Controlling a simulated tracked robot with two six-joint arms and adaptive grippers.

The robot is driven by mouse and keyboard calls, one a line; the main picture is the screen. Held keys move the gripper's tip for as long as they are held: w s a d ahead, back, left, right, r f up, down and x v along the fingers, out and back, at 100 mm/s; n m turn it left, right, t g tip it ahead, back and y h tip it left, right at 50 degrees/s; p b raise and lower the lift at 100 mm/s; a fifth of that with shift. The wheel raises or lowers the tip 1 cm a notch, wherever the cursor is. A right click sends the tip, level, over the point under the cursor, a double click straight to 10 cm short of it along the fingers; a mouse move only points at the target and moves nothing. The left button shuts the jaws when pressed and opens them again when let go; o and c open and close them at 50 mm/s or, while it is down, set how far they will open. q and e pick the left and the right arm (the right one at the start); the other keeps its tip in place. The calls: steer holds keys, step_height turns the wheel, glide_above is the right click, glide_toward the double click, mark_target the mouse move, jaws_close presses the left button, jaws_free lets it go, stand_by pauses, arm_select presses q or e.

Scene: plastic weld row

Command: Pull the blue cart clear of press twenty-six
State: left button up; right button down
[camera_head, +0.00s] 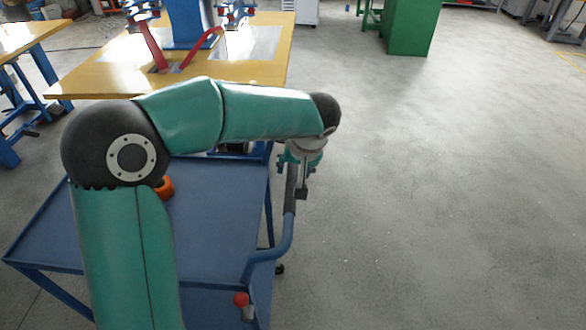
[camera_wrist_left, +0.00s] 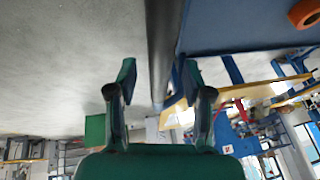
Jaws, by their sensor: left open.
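The blue cart (camera_head: 225,200) stands low in the head view, against or just before the yellow-topped bench, its tray partly hidden behind my left arm. Its bar handle (camera_head: 283,240) runs along the right side, blue with a dark grip section. My left gripper (camera_head: 300,165) is at the far part of this handle. In the left wrist view the open fingers (camera_wrist_left: 159,78) have the dark bar (camera_wrist_left: 160,40) between them in the picture; contact cannot be told. A blue press (camera_head: 187,22) with red arms is on the bench; no number is readable. My right gripper is not in view.
The yellow-topped bench (camera_head: 95,82) lies beyond the cart. An orange roll (camera_head: 164,188) lies on the cart's tray. A red knob (camera_head: 241,299) is near the cart's front corner. A green cabinet (camera_head: 410,28) stands at the back. The grey floor (camera_head: 440,200) to the right is clear.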

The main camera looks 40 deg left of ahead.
arm_select(q)
steer(key=shift+x, duration=0.75)
jaws_close()
